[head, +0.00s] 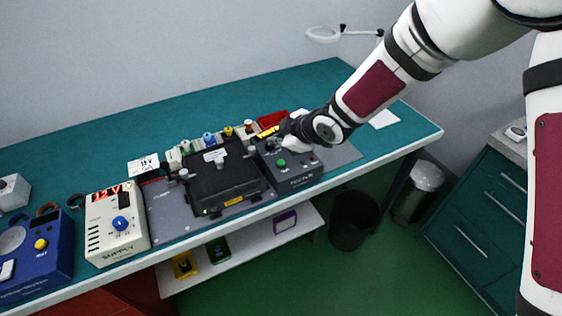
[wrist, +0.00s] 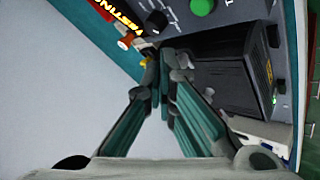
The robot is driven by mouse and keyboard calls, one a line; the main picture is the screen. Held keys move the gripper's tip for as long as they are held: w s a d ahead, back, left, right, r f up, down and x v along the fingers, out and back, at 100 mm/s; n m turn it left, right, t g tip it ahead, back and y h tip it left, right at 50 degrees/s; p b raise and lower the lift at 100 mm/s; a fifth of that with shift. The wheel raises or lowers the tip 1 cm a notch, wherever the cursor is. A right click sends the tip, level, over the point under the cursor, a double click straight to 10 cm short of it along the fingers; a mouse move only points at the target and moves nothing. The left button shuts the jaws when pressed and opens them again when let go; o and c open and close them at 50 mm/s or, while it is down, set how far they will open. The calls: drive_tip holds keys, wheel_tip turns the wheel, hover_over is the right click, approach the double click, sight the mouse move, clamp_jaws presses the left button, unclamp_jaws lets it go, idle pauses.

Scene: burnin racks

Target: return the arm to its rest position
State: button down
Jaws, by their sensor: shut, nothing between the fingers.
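My arm (head: 372,88) reaches in from the upper right of the head view, down to the bench. My gripper (head: 284,127) is over the back of the grey control box (head: 300,175) with the green button. In the wrist view my gripper (wrist: 163,62) is shut, its fingers together with nothing between them. I cannot tell whether the fingertips touch the box. The control box (wrist: 238,12) and the black lidded unit (wrist: 238,72) show beyond the fingers. In the head view the black unit (head: 222,180) sits left of the control box.
A supply box (head: 117,224) reading 12V and a blue tester (head: 38,255) stand left on the green bench (head: 90,145). A red tray (head: 272,119) lies behind the control box. Drawers (head: 478,215) and bins (head: 352,218) are at right.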

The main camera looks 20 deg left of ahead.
idle(0.4)
drive_tip(key=w+d+r+m+t+h, duration=0.15)
drive_tip(key=d+r+m, duration=0.25)
drive_tip(key=d+r, duration=0.45)
drive_tip(key=w+d+r+m+t+h, duration=0.1)
drive_tip(key=d+r+m+t+h, duration=0.15)
drive_tip(key=d+r, duration=0.6)
drive_tip(key=s+d+r+m+g+h, duration=0.1)
drive_tip(key=s+d+r+m+h, duration=0.2)
drive_tip(key=d, duration=0.5)
drive_tip(key=s+d+r+m+h, duration=0.1)
drive_tip(key=s+d+m, duration=0.35)
drive_tip(key=d, duration=0.35)
drive_tip(key=s+d+r+m+g, duration=0.1)
drive_tip(key=s+d+m, duration=0.2)
drive_tip(key=s, duration=0.6)
drive_tip(key=s+d+r+m, duration=0.1)
drive_tip(key=s+d+m, duration=0.3)
drive_tip(key=s, duration=0.6)
drive_tip(key=shift+s+d+r+g, duration=0.15)
drive_tip(key=shift+d+r+g, duration=0.2)
drive_tip(key=shift+d, duration=0.45)
idle(1.5)
